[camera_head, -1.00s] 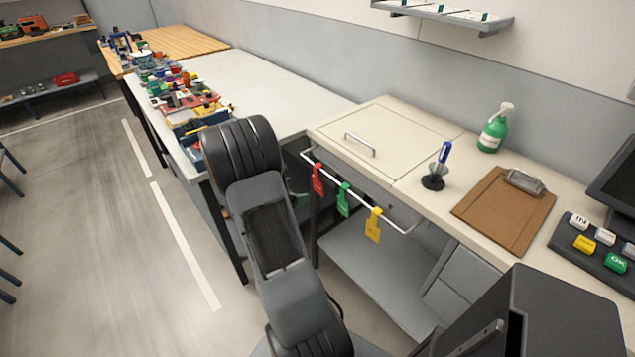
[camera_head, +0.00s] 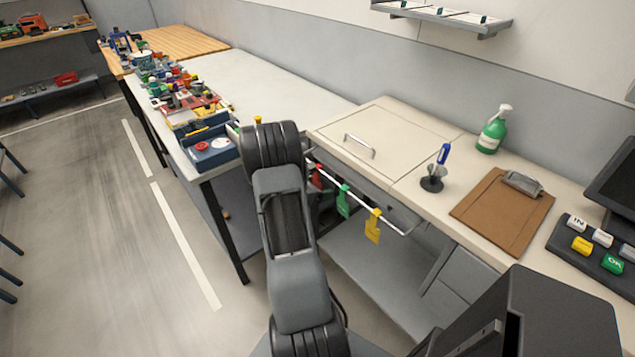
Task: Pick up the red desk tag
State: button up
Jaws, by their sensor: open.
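The red desk tag (camera_head: 318,177) hangs from the left part of a white rail (camera_head: 358,195) along the desk's front edge. My arm covers part of it on its left side. A green tag (camera_head: 344,201) and a yellow tag (camera_head: 373,226) hang to its right on the same rail. My arm stands upright in the middle of the view, with its upper end just left of the red tag. My gripper is hidden behind the arm, so its place against the tag does not show.
The desk top holds a hinged panel with a handle (camera_head: 360,146), a pen in a stand (camera_head: 432,183), a brown clipboard (camera_head: 503,209), a green spray bottle (camera_head: 493,130) and a keypad (camera_head: 597,243). A cluttered white table (camera_head: 280,88) stands left. The left floor is clear.

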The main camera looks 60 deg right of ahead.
jog(key=shift+c, duration=0.3)
jog(key=c, duration=0.9)
jog(key=shift+r, duration=0.1)
jog(key=shift+c, duration=0.2)
